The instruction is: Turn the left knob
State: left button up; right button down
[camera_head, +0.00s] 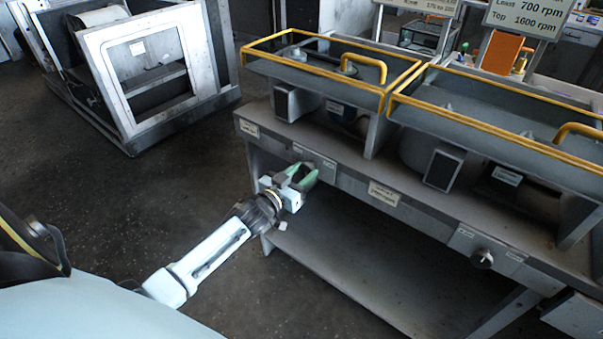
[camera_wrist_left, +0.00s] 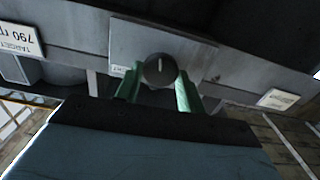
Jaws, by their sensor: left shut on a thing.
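The left knob (camera_wrist_left: 159,70) is a dark round knob with a pale mark, on a grey plate on the front of the bench. In the wrist view it sits between the two green fingers of my left gripper (camera_wrist_left: 159,86), one on each side. My left gripper (camera_head: 303,175) is shut on the knob at the left part of the bench front in the head view. There the fingers hide the knob. The right gripper is not in view.
The grey bench (camera_head: 330,165) carries two housings with yellow-edged tops (camera_head: 385,92). Another knob (camera_head: 482,259) is at the right of the bench front. A lower shelf (camera_head: 350,255) runs below. A white-framed machine (camera_head: 135,65) stands at the back left; the floor between is clear.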

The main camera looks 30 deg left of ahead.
pick_arm(q)
jog(key=m, duration=0.4)
jog(key=shift+p, duration=0.35)
jog(key=shift+d+m, duration=0.1)
jog(key=shift+m, duration=1.3)
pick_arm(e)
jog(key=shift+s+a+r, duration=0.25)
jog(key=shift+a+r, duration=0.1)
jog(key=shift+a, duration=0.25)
pick_arm(q)
jog(key=shift+f, duration=0.1)
jog(key=o, duration=1)
jog(key=shift+c, duration=0.2)
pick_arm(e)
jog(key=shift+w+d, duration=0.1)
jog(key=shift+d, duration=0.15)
pick_arm(q)
jog(key=shift+s, duration=0.1)
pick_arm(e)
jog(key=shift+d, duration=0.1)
